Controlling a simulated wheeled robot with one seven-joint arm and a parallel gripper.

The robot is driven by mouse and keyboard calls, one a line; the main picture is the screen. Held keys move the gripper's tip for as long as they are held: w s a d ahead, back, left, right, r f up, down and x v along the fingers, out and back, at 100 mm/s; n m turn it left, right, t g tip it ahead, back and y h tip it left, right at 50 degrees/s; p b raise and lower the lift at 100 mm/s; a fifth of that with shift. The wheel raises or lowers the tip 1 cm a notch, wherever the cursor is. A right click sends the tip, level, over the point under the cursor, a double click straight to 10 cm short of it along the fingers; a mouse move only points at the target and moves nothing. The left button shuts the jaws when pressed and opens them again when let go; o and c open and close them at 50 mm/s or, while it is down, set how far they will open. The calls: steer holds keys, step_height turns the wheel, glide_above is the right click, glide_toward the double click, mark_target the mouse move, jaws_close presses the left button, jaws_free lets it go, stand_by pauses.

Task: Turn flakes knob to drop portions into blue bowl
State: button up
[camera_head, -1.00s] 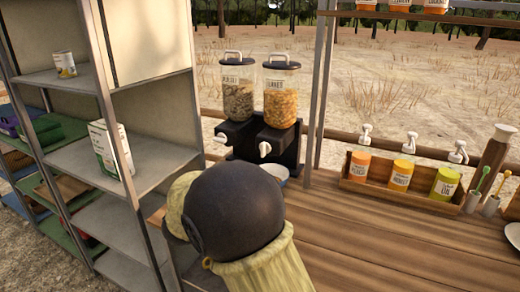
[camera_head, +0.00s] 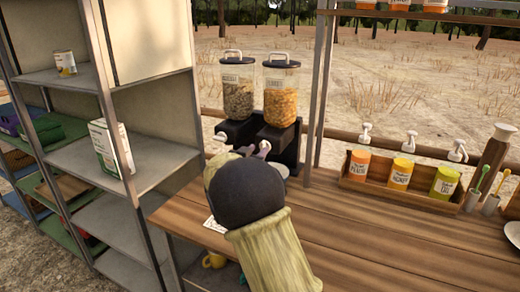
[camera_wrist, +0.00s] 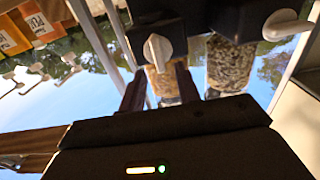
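The twin dispenser has a flakes canister (camera_head: 281,95) with orange flakes on the right and a muesli canister (camera_head: 238,92) on the left. The white flakes knob (camera_wrist: 157,52) shows in the wrist view, between and just beyond my fingertips. My gripper (camera_wrist: 160,73) is open, one finger on each side of the knob's near end; I cannot tell whether they touch it. In the head view my gripper (camera_head: 254,151) is at the dispenser's front, covering this knob. The bowl (camera_head: 280,168) below the dispenser is mostly hidden behind my arm; only a pale rim piece shows.
The white muesli knob (camera_head: 220,137) is close on the left. A metal shelf (camera_head: 150,165) stands left of the wooden counter (camera_head: 370,235). A wooden rack (camera_head: 398,190) of pump bottles is at the right. A yellow mug (camera_head: 214,261) is below the counter.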

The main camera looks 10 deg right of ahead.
steer(key=shift+x, duration=1.35)
jaws_close()
steer(key=shift+m, duration=0.3)
steer(key=shift+s+d+f+m+b, duration=0.15)
steer(key=shift+f+m+b, duration=0.1)
steer(key=shift+m+b, duration=2.3)
steer(key=shift+s+d+f+m+b, duration=0.1)
steer(key=shift+d+f+m+b, duration=0.15)
steer(key=shift+m+b, duration=2.3)
steer(key=shift+s+d+f+m+b, duration=0.1)
steer(key=shift+f+m+b, duration=0.15)
steer(key=shift+m+b, duration=2.3)
steer(key=shift+m+p, duration=1)
steer(key=shift+m, duration=0.05)
